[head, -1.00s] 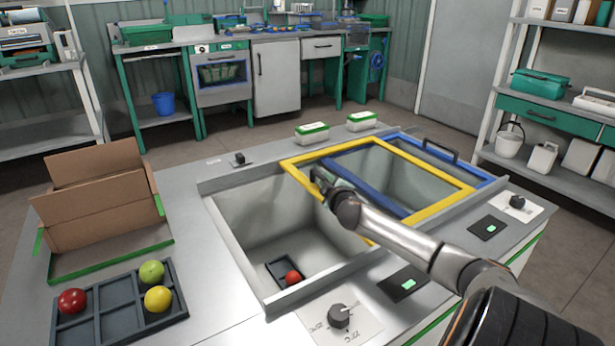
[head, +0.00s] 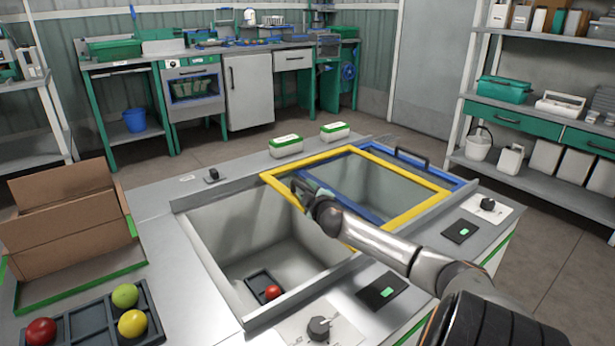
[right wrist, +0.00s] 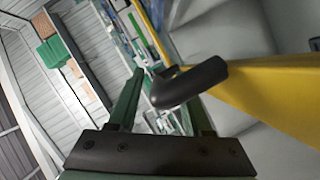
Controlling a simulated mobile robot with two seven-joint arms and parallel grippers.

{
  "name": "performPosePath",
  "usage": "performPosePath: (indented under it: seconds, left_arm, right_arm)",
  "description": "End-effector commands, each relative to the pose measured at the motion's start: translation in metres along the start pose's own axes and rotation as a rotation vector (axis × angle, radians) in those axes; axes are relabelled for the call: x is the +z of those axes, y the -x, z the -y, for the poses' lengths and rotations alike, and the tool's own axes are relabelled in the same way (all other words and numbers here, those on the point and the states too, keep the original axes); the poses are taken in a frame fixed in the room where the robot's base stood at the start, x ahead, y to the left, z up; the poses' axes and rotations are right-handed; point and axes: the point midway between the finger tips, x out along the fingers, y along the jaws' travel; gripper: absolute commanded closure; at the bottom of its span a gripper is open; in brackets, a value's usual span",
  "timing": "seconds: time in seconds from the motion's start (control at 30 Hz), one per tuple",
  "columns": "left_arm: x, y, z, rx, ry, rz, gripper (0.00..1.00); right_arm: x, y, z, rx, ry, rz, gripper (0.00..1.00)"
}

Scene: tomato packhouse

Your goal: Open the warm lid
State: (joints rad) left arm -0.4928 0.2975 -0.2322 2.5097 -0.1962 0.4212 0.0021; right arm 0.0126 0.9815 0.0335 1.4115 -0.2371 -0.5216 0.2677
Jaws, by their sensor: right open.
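The yellow-framed lid (head: 407,217), which I take to be the warm lid, has a clear pane and lies over the right well, overlapping the blue-framed lid (head: 458,184). The left well (head: 230,240) is uncovered. My right gripper (head: 302,190) is at the left edge of the yellow frame. In the right wrist view its green fingers are apart, and a dark handle (right wrist: 190,84) on the yellow frame (right wrist: 265,90) shows at the fingertips. I cannot tell whether the fingers touch it. My left gripper is not in view.
A small dark tray with a red tomato (head: 272,292) lies in the left well. A cardboard box (head: 70,235) and a tray of tomatoes (head: 95,322) stand at left. Two white boxes with green lids (head: 286,147) stand behind the wells. Dials (head: 319,327) sit along the front.

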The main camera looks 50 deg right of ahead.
Motion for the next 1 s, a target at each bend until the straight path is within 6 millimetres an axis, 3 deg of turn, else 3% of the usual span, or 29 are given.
performPosePath:
  seconds: [0.37, 0.93, 1.0]
  left_arm:
    - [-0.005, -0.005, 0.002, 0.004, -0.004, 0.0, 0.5]
    - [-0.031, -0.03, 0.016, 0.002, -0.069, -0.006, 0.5]
    - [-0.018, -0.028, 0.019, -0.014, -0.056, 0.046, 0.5]
  right_arm:
    - [-0.001, 0.013, 0.0, -0.003, 0.001, 0.0, 0.5]
    - [-0.001, 0.105, -0.002, -0.002, -0.003, 0.002, 0.5]
    - [0.0, 0.113, -0.001, -0.002, -0.002, 0.002, 0.5]
